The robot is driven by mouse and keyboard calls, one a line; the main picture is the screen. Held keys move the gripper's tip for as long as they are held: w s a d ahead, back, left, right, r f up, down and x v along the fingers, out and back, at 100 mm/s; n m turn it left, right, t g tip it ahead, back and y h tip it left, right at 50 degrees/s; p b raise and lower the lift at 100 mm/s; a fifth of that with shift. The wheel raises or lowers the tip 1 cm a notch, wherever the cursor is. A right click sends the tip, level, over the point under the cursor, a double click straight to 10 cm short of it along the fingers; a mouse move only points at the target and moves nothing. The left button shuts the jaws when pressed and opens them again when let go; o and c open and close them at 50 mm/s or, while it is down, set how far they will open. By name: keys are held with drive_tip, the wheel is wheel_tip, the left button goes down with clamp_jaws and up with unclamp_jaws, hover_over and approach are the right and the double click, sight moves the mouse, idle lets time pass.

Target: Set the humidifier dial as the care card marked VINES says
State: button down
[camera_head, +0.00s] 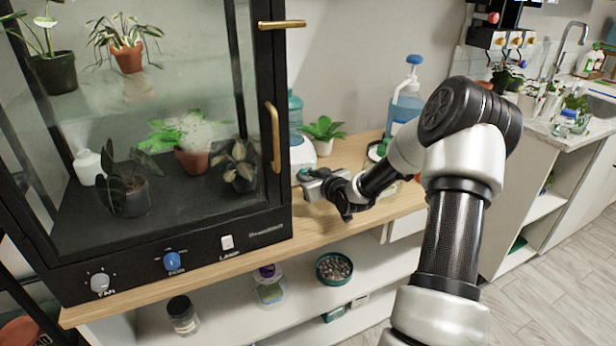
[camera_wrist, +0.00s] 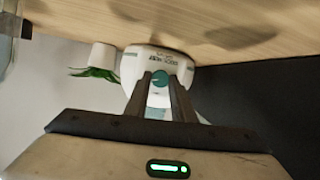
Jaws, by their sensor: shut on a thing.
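The humidifier has a white base (camera_head: 303,153) and a translucent blue tank (camera_head: 295,118). It stands on the wooden top just right of the glass cabinet. In the wrist view its white base (camera_wrist: 138,65) faces me, with small lettering too blurred to read. The teal dial (camera_wrist: 159,77) sits on its front. My gripper (camera_head: 304,177) is at the front of the humidifier. In the wrist view its two fingers (camera_wrist: 160,86) are shut on the dial, one on each side. The dial's pointer and scale cannot be made out. No card marked VINES can be made out.
The black glass cabinet (camera_head: 272,215) with potted plants stands at left. A potted plant (camera_head: 323,134) and a blue-topped pump bottle (camera_head: 405,103) stand behind my arm.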

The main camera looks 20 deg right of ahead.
drive_tip(key=c, duration=1.5)
unclamp_jaws()
drive_tip(key=p+v, duration=0.3)
drive_tip(key=v, duration=1.4)
drive_tip(key=shift+s+a+r+p, duration=0.1)
drive_tip(key=shift+s+r+p, duration=0.1)
drive_tip(key=shift+p, duration=0.1)
